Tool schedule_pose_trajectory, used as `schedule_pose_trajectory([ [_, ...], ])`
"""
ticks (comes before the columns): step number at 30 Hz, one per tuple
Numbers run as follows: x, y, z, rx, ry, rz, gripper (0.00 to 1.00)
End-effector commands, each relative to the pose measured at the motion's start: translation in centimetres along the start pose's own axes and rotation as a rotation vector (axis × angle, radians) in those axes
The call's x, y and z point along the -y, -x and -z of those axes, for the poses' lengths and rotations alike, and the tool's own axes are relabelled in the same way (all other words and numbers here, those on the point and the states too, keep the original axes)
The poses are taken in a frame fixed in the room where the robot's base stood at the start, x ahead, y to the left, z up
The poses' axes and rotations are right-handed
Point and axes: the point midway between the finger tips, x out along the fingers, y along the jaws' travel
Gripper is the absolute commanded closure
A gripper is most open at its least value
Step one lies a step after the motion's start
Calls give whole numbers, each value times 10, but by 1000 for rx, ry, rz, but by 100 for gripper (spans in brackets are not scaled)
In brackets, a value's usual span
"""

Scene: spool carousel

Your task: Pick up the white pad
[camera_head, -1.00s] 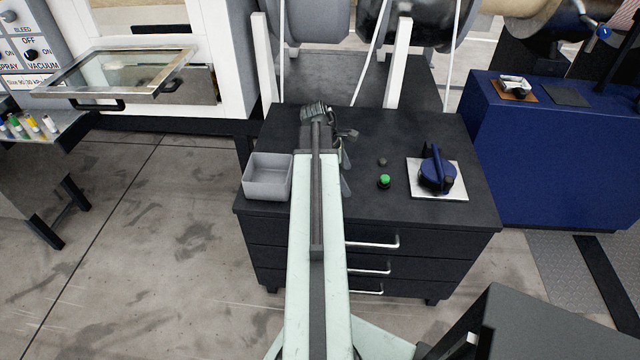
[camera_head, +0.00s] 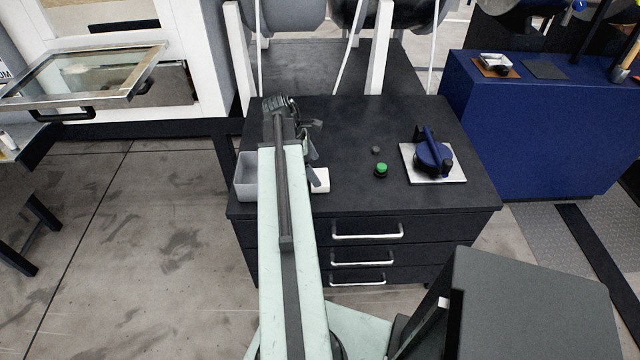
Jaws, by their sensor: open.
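A small white pad (camera_head: 320,180) lies on the dark top of the drawer cabinet, near its front edge. My arm hides part of its left side. My gripper (camera_head: 312,168) hangs over the cabinet top, just behind and above the pad in the picture. Its grey fingers are partly hidden by my arm. It is open, and I see nothing held in it. I cannot tell how high the fingertips are above the pad.
A grey open bin (camera_head: 246,178) stands left of my arm on the cabinet (camera_head: 350,115). A green button (camera_head: 381,170) and a small dark knob (camera_head: 376,150) are to the right. Beyond them a blue device (camera_head: 432,155) sits on a white square plate (camera_head: 408,172).

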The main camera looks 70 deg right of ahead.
Motion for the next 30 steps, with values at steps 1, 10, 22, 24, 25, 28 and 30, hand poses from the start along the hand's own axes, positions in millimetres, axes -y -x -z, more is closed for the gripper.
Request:
schedule_pose_trajectory([
  [1,0,-3,0,0,-1,0,0],
  [10,-4,-50,4,0,-4,2,0],
  [22,-4,-51,0,0,-4,2,33],
  [24,-4,-51,0,0,-4,2,53],
  [25,-4,-51,0,0,-4,2,61],
  [28,-4,-51,0,0,-5,2,62],
  [30,-4,-51,0,0,-5,2,62],
])
